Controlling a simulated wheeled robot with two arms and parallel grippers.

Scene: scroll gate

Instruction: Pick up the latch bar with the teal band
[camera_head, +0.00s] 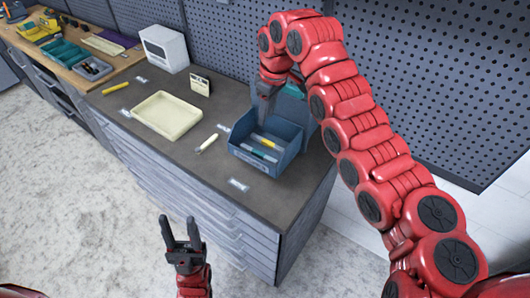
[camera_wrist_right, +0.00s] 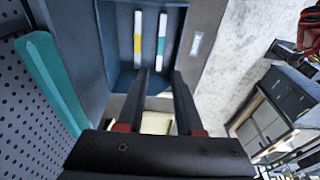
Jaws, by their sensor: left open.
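The latch bar with the teal band (camera_head: 259,153) lies in an open blue bin (camera_head: 248,163) on the counter. It also shows in the right wrist view (camera_wrist_right: 161,35), beside a latch bar with a yellow band (camera_wrist_right: 137,35). My right gripper (camera_head: 264,106) is above the back left part of the bin. In the right wrist view its fingers (camera_wrist_right: 160,72) are apart with nothing between them, pointing toward the bars. My left gripper (camera_head: 181,232) is open and empty, low in front of the counter.
A pegboard wall (camera_head: 420,80) stands behind.

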